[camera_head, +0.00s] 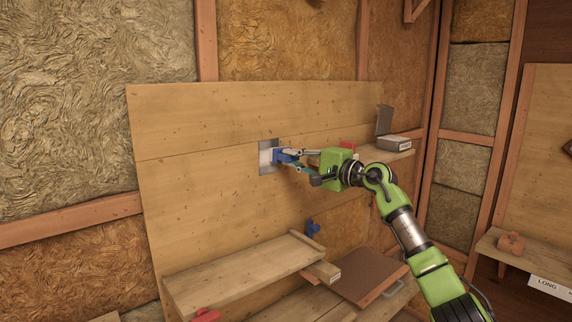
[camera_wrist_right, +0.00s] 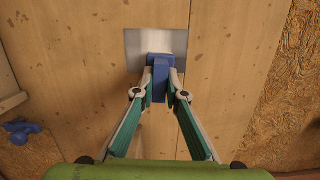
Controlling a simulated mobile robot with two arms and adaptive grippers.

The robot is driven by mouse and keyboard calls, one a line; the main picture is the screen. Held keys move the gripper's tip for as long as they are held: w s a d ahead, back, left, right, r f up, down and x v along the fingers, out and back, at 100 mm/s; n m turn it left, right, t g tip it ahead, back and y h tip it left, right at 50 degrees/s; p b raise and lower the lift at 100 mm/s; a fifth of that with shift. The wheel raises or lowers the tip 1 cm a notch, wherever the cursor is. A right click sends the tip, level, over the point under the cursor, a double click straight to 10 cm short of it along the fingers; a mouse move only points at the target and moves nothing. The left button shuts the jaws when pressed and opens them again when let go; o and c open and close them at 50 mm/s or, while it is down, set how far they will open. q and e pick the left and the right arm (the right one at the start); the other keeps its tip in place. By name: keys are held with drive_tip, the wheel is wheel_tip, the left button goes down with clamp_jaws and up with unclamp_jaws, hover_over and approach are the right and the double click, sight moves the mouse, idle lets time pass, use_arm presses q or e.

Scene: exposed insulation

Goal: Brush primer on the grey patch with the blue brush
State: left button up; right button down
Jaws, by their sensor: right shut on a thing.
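The grey patch (camera_head: 264,168) is a small square on the upright wooden panel in the head view; part of it looks whitish. It also shows at the top of the right wrist view (camera_wrist_right: 139,42). My right gripper (camera_head: 288,160) is shut on the blue brush (camera_wrist_right: 160,76), seen between its fingertips in the wrist view. The brush head is at the patch and covers part of it; whether the bristles touch cannot be told. The blue brush also shows in the head view (camera_head: 284,155). My left gripper is not in view.
A wooden shelf (camera_head: 240,275) stands below the panel. A small ledge at the right holds a grey box (camera_head: 394,143). A blue object (camera_head: 313,228) sits on the panel's lower part. A brown board (camera_head: 355,276) lies at lower middle. Insulation and wooden studs surround the panel.

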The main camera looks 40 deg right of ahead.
drive_tip(key=shift+d, duration=0.45)
drive_tip(key=shift+r+p, duration=0.5)
drive_tip(key=shift+r, duration=0.35)
drive_tip(key=shift+a+f, duration=0.15)
drive_tip(key=shift+a, duration=0.65)
drive_tip(key=a, duration=0.6)
drive_tip(key=shift+s+p, duration=0.3)
drive_tip(key=a+b+v, duration=0.1)
drive_tip(key=b+v, duration=0.4)
drive_tip(key=v, duration=0.1)
drive_tip(key=shift+b, duration=0.4)
